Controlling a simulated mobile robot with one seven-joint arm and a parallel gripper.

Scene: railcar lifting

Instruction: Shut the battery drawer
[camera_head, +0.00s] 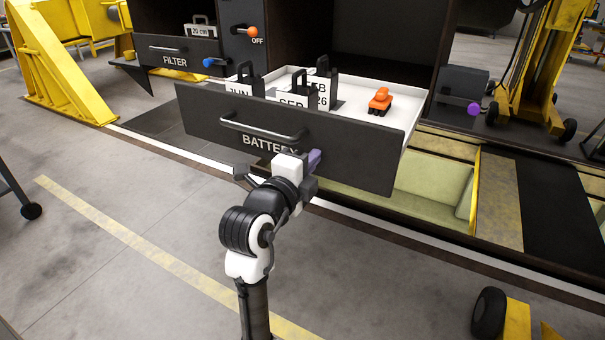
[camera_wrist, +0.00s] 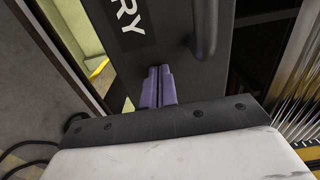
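The battery drawer (camera_head: 350,151) is pulled out in the head view, its dark front labelled BATTERY with a silver bar handle (camera_head: 264,132). My gripper (camera_head: 314,158) is at the drawer front, right of and below the handle. In the wrist view the purple fingers of my gripper (camera_wrist: 158,88) are together with nothing visible between them, pointing at the dark drawer front (camera_wrist: 165,40). The handle (camera_wrist: 204,30) is to their right there, apart from them. I cannot tell whether the fingertips touch the front.
The white drawer inside holds several dark labelled battery blocks (camera_head: 292,100) and an orange toy-like object (camera_head: 380,101). A FILTER drawer (camera_head: 178,52) and an OFF lever with an orange knob (camera_head: 253,31) are at upper left. A pit (camera_head: 425,185) opens right of the drawer.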

